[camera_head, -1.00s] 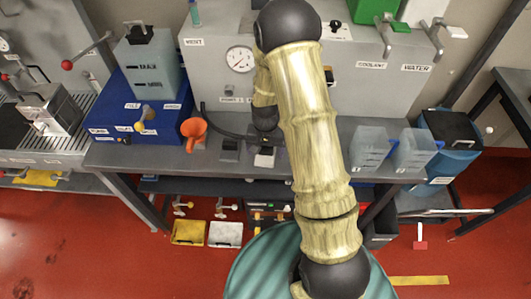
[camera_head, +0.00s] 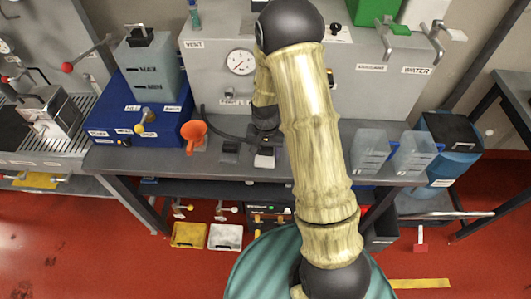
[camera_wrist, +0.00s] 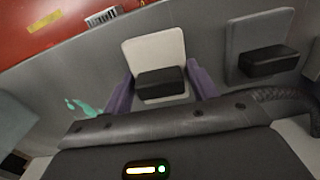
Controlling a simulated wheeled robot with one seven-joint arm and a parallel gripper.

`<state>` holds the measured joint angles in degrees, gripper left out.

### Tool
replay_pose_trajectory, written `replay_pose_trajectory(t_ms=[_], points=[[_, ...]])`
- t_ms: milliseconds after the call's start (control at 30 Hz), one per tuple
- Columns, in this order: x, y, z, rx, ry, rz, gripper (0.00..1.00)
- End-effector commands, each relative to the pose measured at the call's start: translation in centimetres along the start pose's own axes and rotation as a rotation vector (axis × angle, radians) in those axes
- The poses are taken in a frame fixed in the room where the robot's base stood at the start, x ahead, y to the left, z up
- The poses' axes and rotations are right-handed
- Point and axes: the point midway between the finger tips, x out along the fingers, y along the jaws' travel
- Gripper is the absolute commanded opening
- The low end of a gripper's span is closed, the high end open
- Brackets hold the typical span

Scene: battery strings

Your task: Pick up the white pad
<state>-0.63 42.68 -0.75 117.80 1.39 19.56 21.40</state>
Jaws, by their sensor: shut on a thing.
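The white pad (camera_wrist: 154,50) is a small plate with a black block-shaped handle (camera_wrist: 161,84). In the wrist view it lies between the two purple fingers of my gripper (camera_wrist: 161,90), which is shut on the pad at its handle. The pad appears to be on or very close to the grey bench top; I cannot tell if there is a gap under it. In the head view the white pad (camera_head: 264,161) shows below the end of my arm, near the front of the bench. My fingers are hard to make out there.
A dark grey pad (camera_head: 230,147) with a black handle lies just left of the white pad. An orange funnel (camera_head: 193,134) stands further left. Clear containers (camera_head: 371,150) stand to the right on the bench. A grey machine (camera_head: 220,62) with a gauge stands behind.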

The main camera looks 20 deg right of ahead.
Motion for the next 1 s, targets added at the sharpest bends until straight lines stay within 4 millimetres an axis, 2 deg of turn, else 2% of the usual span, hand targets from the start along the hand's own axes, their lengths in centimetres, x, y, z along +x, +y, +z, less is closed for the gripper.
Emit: replay_pose_trajectory(t_ms=[400, 500, 633, 1000], points=[[-7.0, -0.1, -0.1, 0.0, 0.006, -0.003, 0.36], [-8.2, 0.0, -0.1, 0.0, 0.003, -0.002, 0.36], [-8.9, 0.0, 0.0, 0.0, 0.001, -0.001, 0.36], [-8.9, 0.0, 0.0, 0.0, 0.0, -0.001, 0.36]])
